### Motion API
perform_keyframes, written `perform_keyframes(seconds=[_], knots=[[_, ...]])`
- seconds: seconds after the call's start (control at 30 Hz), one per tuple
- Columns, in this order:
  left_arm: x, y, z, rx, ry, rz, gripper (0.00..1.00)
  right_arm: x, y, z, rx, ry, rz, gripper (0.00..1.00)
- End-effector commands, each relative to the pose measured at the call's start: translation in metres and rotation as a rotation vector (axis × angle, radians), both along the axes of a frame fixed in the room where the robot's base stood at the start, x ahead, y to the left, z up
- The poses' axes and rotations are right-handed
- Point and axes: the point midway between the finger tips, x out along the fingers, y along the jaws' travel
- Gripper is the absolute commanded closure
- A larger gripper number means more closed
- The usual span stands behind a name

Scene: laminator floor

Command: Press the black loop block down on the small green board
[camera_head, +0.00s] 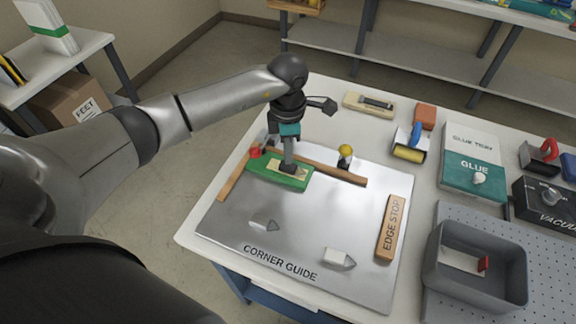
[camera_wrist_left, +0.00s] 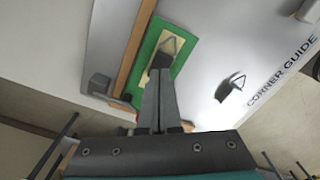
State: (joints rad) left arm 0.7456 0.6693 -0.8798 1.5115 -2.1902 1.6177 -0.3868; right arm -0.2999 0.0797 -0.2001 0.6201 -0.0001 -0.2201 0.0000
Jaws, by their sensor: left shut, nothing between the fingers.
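The small green board (camera_head: 262,171) lies on the metal plate, beside the wooden strips of the corner guide. It has a pale yellow patch on top and also shows in the left wrist view (camera_wrist_left: 151,43). The black loop block (camera_wrist_left: 163,60) sits on the pale patch, with its loop standing out beyond my fingertips. My left gripper (camera_head: 288,165) points down over the board, shut and empty. Its fingertips (camera_wrist_left: 160,74) are at the block and hide part of it; I cannot tell whether they touch. My right gripper is not in view.
The metal plate (camera_head: 300,222) also carries a wooden edge stop (camera_head: 390,228), a yellow-knobbed piece (camera_head: 346,155) and two small pale blocks. A grey bin (camera_head: 436,270), a roller (camera_head: 409,152) and glue boxes (camera_head: 470,188) stand to the right. The plate's middle is mostly clear.

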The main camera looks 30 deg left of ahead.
Motion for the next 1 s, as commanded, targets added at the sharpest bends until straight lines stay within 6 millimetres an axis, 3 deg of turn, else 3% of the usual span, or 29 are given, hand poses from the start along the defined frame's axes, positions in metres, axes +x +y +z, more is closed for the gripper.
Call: perform_keyframes(seconds=[1.0], knots=[[0.0,0.0,-0.015,0.0,0.0,0.0,1.0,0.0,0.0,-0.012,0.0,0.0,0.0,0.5]])
